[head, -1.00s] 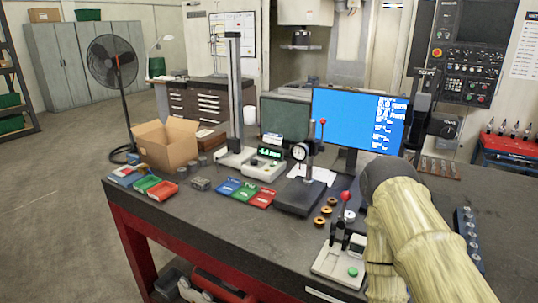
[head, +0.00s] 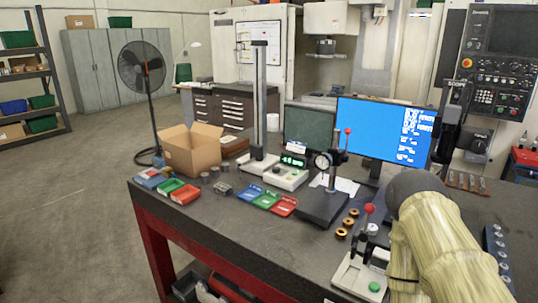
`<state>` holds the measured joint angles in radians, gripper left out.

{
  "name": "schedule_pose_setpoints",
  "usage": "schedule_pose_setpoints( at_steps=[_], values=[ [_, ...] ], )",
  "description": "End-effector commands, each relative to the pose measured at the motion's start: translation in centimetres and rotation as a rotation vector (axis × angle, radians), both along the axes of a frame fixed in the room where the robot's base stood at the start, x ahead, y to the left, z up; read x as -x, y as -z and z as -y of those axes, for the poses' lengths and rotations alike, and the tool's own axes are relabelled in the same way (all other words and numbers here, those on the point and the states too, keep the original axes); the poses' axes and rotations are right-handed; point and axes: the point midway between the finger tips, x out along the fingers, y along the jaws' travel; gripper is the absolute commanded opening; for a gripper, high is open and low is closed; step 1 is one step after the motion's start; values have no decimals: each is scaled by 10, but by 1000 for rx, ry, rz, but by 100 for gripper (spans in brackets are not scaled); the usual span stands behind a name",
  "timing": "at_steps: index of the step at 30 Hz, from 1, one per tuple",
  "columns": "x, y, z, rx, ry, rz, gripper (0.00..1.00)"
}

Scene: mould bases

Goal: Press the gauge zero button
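A gauge with a tall grey column (head: 259,110) stands on the bench. Its white base unit (head: 285,177) carries a lit green digital display (head: 293,161); its small buttons are too small to tell apart. A dial gauge (head: 322,160) on a dark stand with a red-knobbed lever is just right of it. A pale lever fixture (head: 355,275) near the front edge has a round green button (head: 375,287). My arm, in a yellowish sleeve, fills the lower right, apart from the tall gauge. My gripper is not visible.
The bench (head: 215,225) also holds a cardboard box (head: 190,150), small coloured trays (head: 172,187), blue, green and red cards (head: 267,201), brass rings (head: 347,222) and a blue-screened monitor (head: 385,130). A fan (head: 142,70) stands behind the bench at left. Bare bench top lies along the front.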

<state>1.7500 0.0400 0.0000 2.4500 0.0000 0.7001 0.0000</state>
Motion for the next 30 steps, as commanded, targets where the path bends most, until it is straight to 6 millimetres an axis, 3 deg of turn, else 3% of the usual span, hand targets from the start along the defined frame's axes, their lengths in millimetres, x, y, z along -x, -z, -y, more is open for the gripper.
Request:
schedule_pose_setpoints(
  at_steps=[5,15,30],
  values=[
    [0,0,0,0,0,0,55],
    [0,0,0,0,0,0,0],
    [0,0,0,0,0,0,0]
  ],
)
